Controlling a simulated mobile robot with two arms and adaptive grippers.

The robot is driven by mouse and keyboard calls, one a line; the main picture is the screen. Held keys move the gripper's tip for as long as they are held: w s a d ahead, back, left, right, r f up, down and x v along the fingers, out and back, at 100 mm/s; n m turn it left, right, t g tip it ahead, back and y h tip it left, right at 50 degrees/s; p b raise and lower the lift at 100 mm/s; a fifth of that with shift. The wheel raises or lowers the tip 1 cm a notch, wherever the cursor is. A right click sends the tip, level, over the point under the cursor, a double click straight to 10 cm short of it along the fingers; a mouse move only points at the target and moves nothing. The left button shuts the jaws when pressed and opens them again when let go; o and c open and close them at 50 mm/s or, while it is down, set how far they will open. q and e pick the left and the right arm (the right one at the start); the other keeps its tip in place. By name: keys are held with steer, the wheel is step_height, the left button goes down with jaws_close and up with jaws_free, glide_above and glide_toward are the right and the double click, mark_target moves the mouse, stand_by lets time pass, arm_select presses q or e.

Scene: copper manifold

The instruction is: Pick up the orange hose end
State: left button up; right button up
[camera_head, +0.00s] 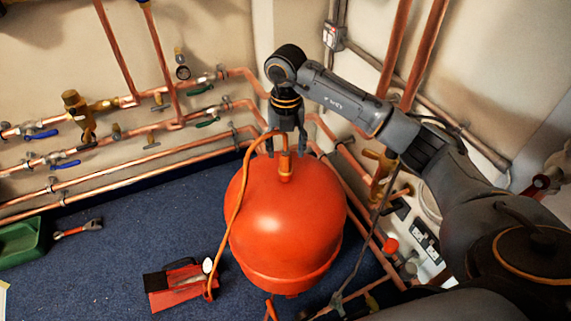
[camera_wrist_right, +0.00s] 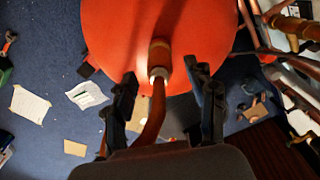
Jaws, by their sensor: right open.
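The orange hose (camera_head: 237,205) rises from the floor, curves over at the top and comes down to its end at a brass fitting (camera_head: 285,168) on top of the red tank (camera_head: 285,230). In the right wrist view the hose end (camera_wrist_right: 154,118) runs up between the fingers to the fitting (camera_wrist_right: 159,55). My right gripper (camera_head: 286,148) points down over the tank top. Its fingers (camera_wrist_right: 165,82) are open on either side of the hose end, with a visible gap each side. My left gripper does not show.
A red and black box (camera_head: 178,287) stands on the blue floor by the hose's lower end. Copper pipes (camera_head: 150,155) with valves line the walls behind and right of the tank. A green container (camera_head: 20,243) and a wrench (camera_head: 78,229) lie at left.

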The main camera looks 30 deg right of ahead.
mark_target(286, 164)
step_height(286, 164, down, 3)
steer(key=shift+a+f, duration=0.1)
steer(key=shift+f, duration=0.1)
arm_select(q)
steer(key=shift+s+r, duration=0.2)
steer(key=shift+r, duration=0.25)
arm_select(e)
steer(key=shift+c, duration=0.4)
jaws_close()
steer(key=shift+r, duration=0.15)
